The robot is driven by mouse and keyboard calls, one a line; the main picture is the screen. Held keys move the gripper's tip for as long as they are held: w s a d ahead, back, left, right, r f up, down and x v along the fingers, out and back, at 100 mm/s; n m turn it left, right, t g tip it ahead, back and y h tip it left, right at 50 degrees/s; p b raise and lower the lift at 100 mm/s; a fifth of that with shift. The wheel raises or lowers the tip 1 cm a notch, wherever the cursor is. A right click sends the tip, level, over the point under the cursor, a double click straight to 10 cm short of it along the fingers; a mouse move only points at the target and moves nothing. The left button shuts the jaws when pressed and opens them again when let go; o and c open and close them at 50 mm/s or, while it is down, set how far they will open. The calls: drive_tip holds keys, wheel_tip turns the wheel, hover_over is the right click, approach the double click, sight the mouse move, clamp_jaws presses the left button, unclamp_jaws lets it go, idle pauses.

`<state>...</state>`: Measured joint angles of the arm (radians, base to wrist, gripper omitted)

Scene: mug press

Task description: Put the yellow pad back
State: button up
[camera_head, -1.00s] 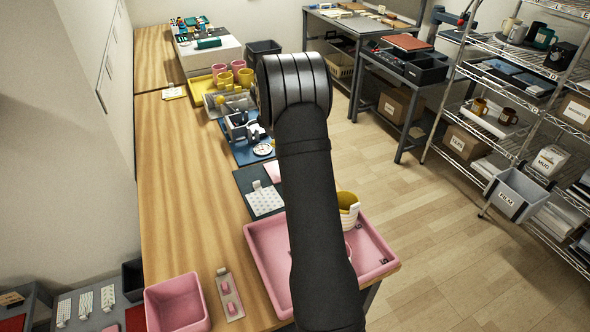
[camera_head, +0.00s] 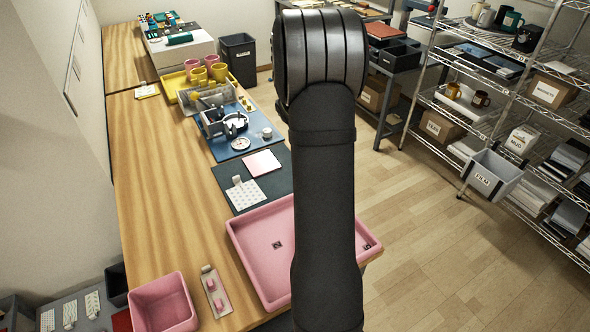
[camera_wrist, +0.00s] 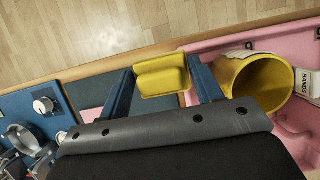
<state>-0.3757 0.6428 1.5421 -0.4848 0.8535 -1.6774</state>
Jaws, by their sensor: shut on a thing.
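The yellow pad (camera_wrist: 160,76) is a small block with a groove along it, seen at the top middle of the wrist view. My gripper (camera_wrist: 163,85) has its two blue fingers on either side of the pad and is shut on it. The pad is held over the bench edge, between a dark mat and the pink tray. In the head view my own arm hides the gripper and the pad.
A yellow mug (camera_wrist: 256,82) lies in the pink tray (camera_head: 262,278), right of my gripper in the wrist view. A dark mat (camera_head: 276,186) holds a pink sheet. Beyond it stands the press (camera_head: 216,119) on a blue mat. A pink bin (camera_head: 163,303) stands front left.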

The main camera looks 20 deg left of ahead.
drive_tip(key=a+f, duration=0.1)
drive_tip(key=a, duration=0.1)
drive_tip(key=w+a+f, duration=0.1)
drive_tip(key=a, duration=0.1)
drive_tip(key=a+f, duration=0.2)
drive_tip(key=shift+w+a+f, duration=0.1)
drive_tip(key=shift+w+a, duration=0.05)
drive_tip(key=shift+a, duration=0.2)
drive_tip(key=shift+f, duration=2)
drive_tip(key=o, duration=0.9)
drive_tip(key=shift+f, duration=0.15)
drive_tip(key=shift+o, duration=0.2)
drive_tip(key=v, duration=1.2)
